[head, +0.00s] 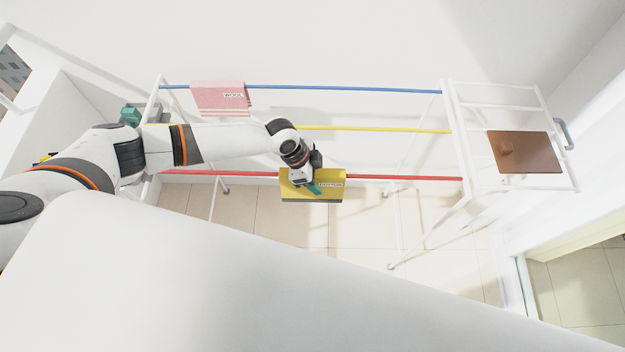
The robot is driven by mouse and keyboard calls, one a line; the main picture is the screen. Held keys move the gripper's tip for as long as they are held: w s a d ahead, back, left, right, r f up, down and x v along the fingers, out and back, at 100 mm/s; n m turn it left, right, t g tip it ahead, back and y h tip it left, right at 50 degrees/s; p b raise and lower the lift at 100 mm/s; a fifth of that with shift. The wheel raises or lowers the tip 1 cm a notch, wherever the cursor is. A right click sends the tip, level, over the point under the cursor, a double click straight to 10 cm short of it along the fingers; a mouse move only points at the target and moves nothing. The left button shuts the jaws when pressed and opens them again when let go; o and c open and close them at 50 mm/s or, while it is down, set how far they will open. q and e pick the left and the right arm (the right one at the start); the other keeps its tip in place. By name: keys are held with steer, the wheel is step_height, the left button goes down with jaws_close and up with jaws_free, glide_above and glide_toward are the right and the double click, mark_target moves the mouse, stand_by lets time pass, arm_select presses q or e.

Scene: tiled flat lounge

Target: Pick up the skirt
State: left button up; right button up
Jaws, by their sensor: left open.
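A yellow folded cloth (331,192) with a small label hangs over the red bar of a white drying rack, near the middle of the picture. The label seems to read "COTTON". My left gripper (304,183) is over the left part of this cloth and is open. The gripper hides part of the cloth, and I cannot tell whether they touch. A pink cloth (218,97) labelled "WOOL" hangs over the blue bar at the upper left. I cannot tell for sure which cloth is the skirt. My right gripper is not in view.
The white rack has a blue bar (350,89), a yellow bar (380,129) and a red bar (410,178). A brown flat piece (530,153) lies on the rack's right end. A teal object (130,115) is partly behind my left arm. Tiled floor (350,232) shows below.

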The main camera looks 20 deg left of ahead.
arm_select(q)
steer(key=shift+f, duration=0.2)
stand_by(0.5)
steer(key=c, duration=1.1)
steer(key=shift+r, duration=0.1)
